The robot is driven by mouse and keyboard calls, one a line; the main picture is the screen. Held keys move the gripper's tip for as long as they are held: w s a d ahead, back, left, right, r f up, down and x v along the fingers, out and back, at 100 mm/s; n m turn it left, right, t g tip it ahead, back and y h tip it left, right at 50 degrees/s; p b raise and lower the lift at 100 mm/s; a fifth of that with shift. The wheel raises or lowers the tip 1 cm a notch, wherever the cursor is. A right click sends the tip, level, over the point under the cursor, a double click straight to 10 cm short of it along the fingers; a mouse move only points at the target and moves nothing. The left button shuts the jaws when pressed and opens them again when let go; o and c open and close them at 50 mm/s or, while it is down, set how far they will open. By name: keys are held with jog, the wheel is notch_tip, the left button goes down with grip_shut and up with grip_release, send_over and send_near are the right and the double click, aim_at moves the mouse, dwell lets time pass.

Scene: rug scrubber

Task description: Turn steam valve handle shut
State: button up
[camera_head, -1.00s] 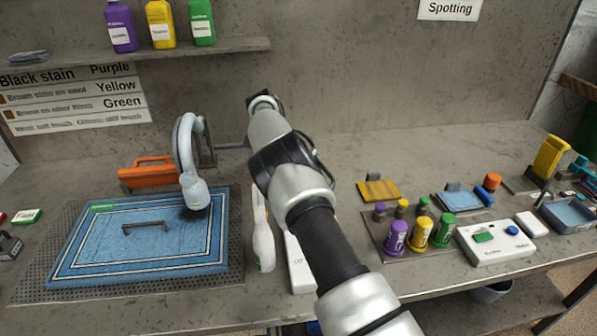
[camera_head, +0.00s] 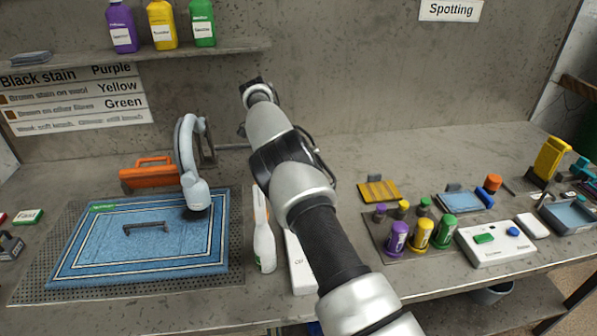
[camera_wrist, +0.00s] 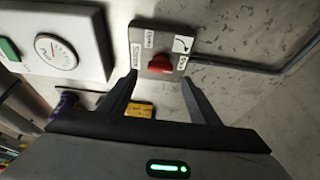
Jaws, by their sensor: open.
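The red valve handle (camera_wrist: 160,64) shows in the wrist view on a small grey plate (camera_wrist: 147,50) with printed labels. My gripper (camera_wrist: 158,77) is open, with one finger on each side of the handle in the picture. The handle looks to lie a little beyond the fingertips, and I see no contact. In the head view my arm rises over the middle of the bench toward the back wall. The handle cannot be made out there, and my fingertips are not clear.
A white box with a gauge and green button (camera_wrist: 62,45) is left of the plate in the wrist view. A grey pipe (camera_wrist: 245,69) runs right from the plate. In the head view, a blue rug (camera_head: 140,245) lies left and several bottles (camera_head: 420,232) stand right.

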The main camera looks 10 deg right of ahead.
jog(key=p+v, duration=0.5)
jog(key=v, duration=0.3)
